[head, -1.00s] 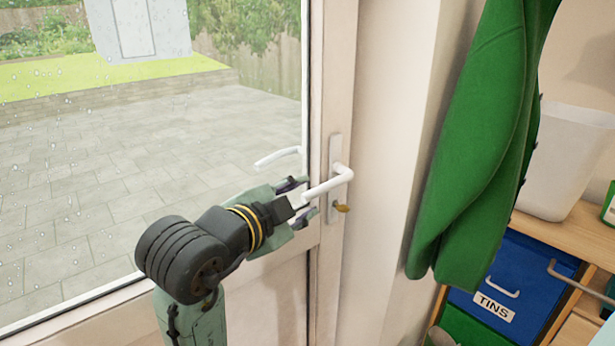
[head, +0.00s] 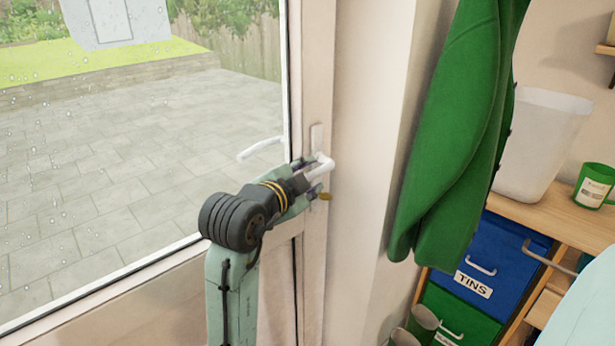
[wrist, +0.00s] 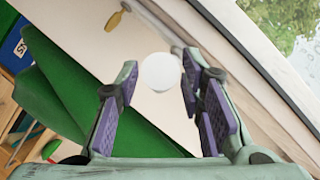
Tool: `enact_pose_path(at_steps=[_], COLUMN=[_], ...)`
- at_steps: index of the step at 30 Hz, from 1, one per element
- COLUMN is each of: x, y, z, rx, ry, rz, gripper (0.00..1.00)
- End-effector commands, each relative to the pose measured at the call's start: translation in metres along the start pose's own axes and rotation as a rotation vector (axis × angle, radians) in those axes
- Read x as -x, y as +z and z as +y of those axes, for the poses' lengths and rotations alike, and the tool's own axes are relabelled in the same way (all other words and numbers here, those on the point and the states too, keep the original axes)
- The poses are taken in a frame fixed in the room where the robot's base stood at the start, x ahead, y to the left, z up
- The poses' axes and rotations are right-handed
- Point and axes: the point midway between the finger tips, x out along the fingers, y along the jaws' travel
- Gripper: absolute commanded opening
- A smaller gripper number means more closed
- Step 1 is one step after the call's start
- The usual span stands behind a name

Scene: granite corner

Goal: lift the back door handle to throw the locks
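The back door's white lever handle (head: 319,168) sits on its tall plate at the door's right edge. The lever points left and looks roughly level. A brass key (head: 325,196) sticks out below it. My gripper (head: 308,178) is at the lever, one finger above it and one below. In the wrist view the lever's round white end (wrist: 162,72) lies between the purple-padded fingers of my gripper (wrist: 160,85). They are apart, with a small gap showing on each side of the lever. Contact deeper in is hidden. The key (wrist: 114,20) shows beyond, at upper left.
A green coat (head: 455,135) hangs right of the door frame. Further right are a wooden shelf unit with a blue TINS drawer (head: 492,262), a pale bin (head: 540,145) and a green mug (head: 594,186). Another white handle (head: 260,148) shows through or in the glass.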

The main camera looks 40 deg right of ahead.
Motion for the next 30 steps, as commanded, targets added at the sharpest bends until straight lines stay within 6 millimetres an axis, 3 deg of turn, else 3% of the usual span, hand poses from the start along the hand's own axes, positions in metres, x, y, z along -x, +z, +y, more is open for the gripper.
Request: enact_pose_path(at_steps=[16,30], x=[0.0005,0.0005], y=[0.0,0.0001], z=[-0.0001,-0.0001], rx=[0.0,0.0], ry=[0.0,0.0], rz=[0.0,0.0], gripper=[0.01,0.0])
